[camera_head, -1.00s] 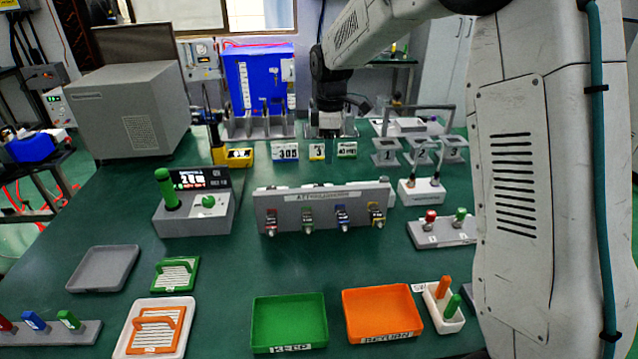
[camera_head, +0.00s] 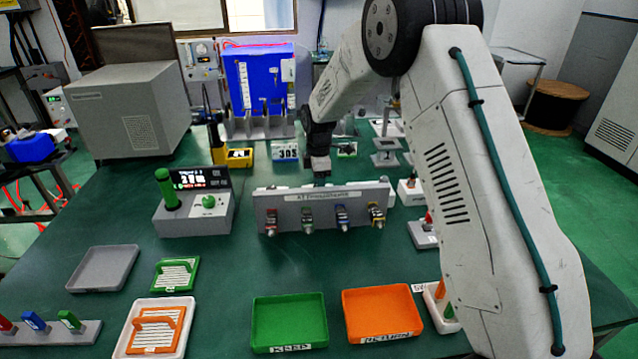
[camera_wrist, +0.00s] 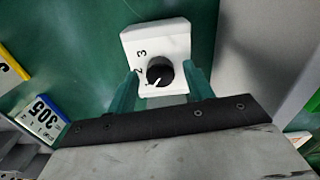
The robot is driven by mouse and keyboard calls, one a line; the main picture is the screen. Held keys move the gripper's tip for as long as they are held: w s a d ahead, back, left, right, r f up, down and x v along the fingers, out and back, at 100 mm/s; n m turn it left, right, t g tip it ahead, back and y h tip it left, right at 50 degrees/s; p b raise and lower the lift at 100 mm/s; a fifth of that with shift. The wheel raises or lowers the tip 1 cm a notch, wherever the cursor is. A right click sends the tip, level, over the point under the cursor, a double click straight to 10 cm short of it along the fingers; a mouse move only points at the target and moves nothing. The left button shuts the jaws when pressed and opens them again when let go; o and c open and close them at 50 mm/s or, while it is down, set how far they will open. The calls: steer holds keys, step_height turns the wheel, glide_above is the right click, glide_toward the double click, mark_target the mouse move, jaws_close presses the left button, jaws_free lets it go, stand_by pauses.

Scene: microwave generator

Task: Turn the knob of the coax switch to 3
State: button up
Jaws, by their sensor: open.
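The coax switch (camera_wrist: 165,42) is a white block with a black round knob (camera_wrist: 159,71), seen in the wrist view. The digit 3 is printed toward the block's upper left and a 2 beside the knob. The knob's white pointer line points down and left in the picture, not at the 3. My gripper (camera_wrist: 161,86) is open, with one teal finger on each side of the knob; I cannot tell whether they touch it. In the head view my gripper (camera_head: 321,172) is low behind the grey panel, and the switch is hidden there.
The grey panel with coloured connectors (camera_head: 325,208) stands just in front of my gripper. A number card reading 305 (camera_head: 286,151) and a yellow-framed display (camera_head: 239,157) lie to the left. Green (camera_head: 290,322) and orange (camera_head: 382,314) trays lie nearer.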

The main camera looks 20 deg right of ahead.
steer(key=shift+f, duration=0.1)
steer(key=c, duration=1)
steer(key=shift+m, duration=0.3)
steer(key=m, duration=0.4)
steer(key=shift+m, duration=0.3)
steer(key=m, duration=0.4)
steer(key=shift+m, duration=0.3)
steer(key=m, duration=1)
